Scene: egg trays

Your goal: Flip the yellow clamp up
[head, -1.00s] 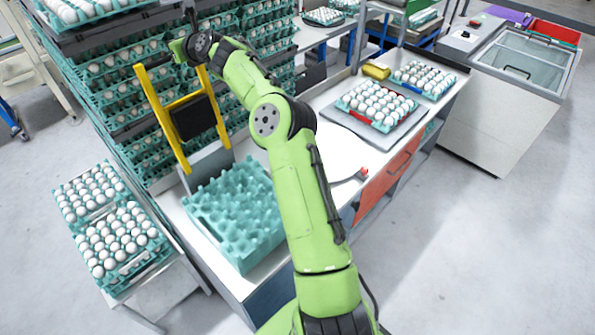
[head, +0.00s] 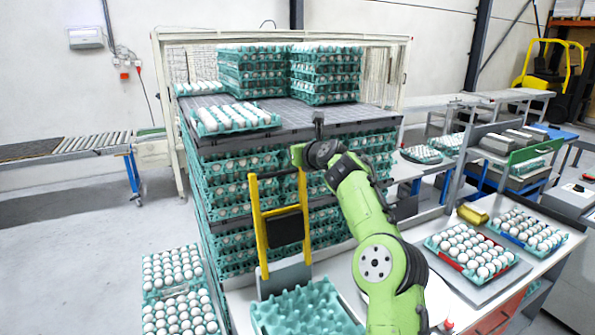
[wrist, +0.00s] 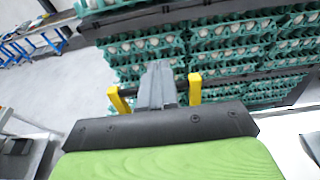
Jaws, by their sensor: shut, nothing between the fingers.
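The yellow clamp (head: 260,228) is a frame of two yellow bars with a black panel between them. It stands roughly upright at the end of the white bench, behind a teal egg tray. My gripper (head: 318,119) is above and slightly right of the clamp's top in the head view. In the wrist view my gripper (wrist: 157,66) shows as grey fingers pressed together, with nothing held. The tops of the yellow clamp's bars show on either side of them (wrist: 195,88). Whether my gripper touches the clamp is unclear.
A tall stack of egg trays (head: 225,185) stands just behind the clamp. Empty teal trays (head: 300,312) lie in front of it on the bench. Filled egg trays (head: 180,300) stand lower left. A grey scale plate (head: 490,284) with eggs is at right.

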